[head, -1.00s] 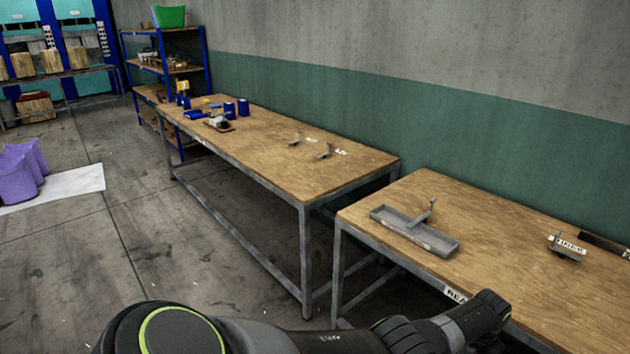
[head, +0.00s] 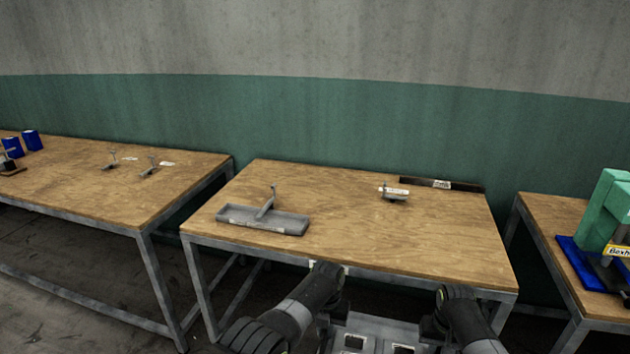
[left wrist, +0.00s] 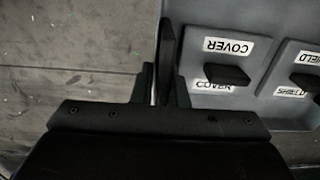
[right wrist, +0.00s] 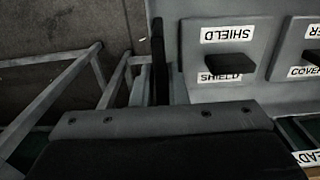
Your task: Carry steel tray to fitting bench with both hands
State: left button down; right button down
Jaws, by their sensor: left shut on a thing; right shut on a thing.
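The grey steel tray (head: 375,335) is at the bottom of the head view, between my two grippers and in front of the middle bench; its lower part is cut off. My left gripper (left wrist: 163,75) is shut on the tray's wall at one end. My right gripper (right wrist: 157,75) is shut on the wall at the other end. In the wrist views the tray has recesses labelled COVER and SHIELD, with a dark block (left wrist: 227,75) at COVER and another dark block (right wrist: 230,63) at SHIELD. Which bench is the fitting bench cannot be told.
The middle wooden bench (head: 350,235) carries a shallow grey tray with an upright handle (head: 240,218) at left and a small labelled fixture (head: 393,194). Its front middle is clear. Another bench (head: 90,195) stands left; a green machine (head: 605,210) stands on a bench at right.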

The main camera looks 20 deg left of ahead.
aim_at(56, 180)
jog(key=j, duration=7.2)
jog(key=k+j, duration=0.1)
jog(key=j, duration=1.3)
